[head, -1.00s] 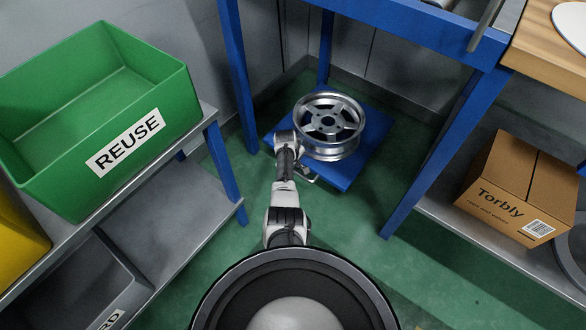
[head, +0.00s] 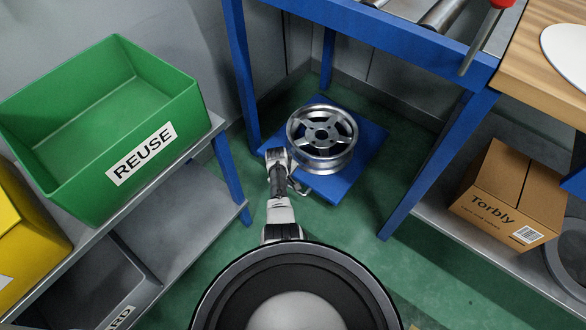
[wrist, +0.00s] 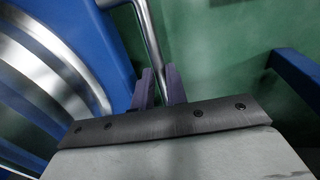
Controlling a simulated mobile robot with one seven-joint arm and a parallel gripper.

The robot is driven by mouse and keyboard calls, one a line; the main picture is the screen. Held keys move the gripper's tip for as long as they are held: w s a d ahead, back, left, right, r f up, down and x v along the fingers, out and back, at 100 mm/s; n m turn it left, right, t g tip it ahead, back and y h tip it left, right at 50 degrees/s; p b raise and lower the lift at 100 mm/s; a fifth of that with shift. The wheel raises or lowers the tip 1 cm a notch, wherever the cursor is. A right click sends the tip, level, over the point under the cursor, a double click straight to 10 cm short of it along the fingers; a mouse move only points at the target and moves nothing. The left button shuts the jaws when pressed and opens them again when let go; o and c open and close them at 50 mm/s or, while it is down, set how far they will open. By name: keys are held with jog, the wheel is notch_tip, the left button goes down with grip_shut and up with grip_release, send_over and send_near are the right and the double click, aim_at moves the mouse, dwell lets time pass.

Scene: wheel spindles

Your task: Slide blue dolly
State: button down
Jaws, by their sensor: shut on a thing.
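The blue dolly (head: 340,187) is a flat square platform on the green floor under a blue-framed table. A silver wheel rim (head: 322,138) lies on it, face up. My gripper (head: 296,187) is at the dolly's near left side, low over the floor. In the wrist view, my gripper's two dark fingers (wrist: 159,88) are shut on the dolly's metal bar handle (wrist: 148,35), which runs up between them. The blue platform (wrist: 112,45) and part of the rim (wrist: 40,65) show on the left there. The dolly's casters are hidden.
The blue table's legs (head: 437,165) stand on both sides of the dolly. On the left, a shelf holds a green REUSE bin (head: 150,155) and a yellow bin (head: 28,250). A cardboard box (head: 510,195) sits on a low shelf at right. Floor between the shelves is clear.

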jog(key=s+a+p, duration=0.2)
jog(key=s+a, duration=0.1)
jog(key=s, duration=0.2)
jog(key=shift+a+p, duration=0.35)
jog(key=c, duration=1.4)
grip_release()
notch_tip(320, 180, up, 14)
jog(key=s+a+p, duration=0.1)
jog(key=s+p, duration=0.1)
jog(key=p, duration=1.2)
jog(key=shift+a+f, duration=0.2)
jog(key=shift+a, duration=0.05)
